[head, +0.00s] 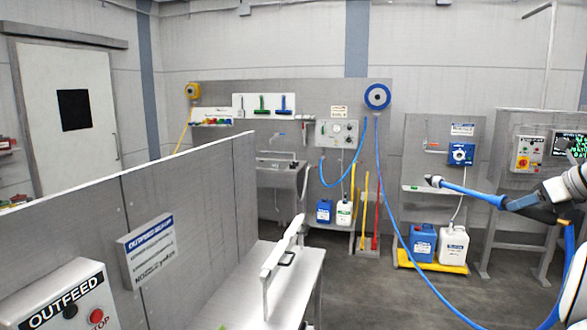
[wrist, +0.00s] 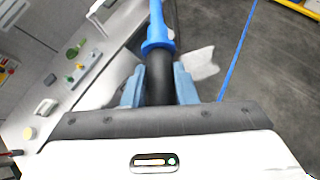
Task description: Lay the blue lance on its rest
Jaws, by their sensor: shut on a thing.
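The blue lance (head: 472,191) is held out at the right of the head view, its tip pointing left and slightly up. In the wrist view the lance (wrist: 157,36) runs away from me, with a blue collar and a black grip. My gripper (wrist: 158,78) is shut on the black grip, one light-blue finger on each side. In the head view my gripper (head: 532,204) is small, at the lance's right end. A blue hose (head: 385,200) hangs from a blue reel (head: 377,96) and loops across the floor toward the right. I cannot tell which fixture is the lance's rest.
A grey partition (head: 195,190) and a white-topped bench (head: 305,285) stand at the front left. Blue (head: 422,243) and white (head: 453,246) canisters stand on a yellow tray (head: 432,267) below the lance. Grey floor (head: 375,295) is open in the middle, crossed by hose.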

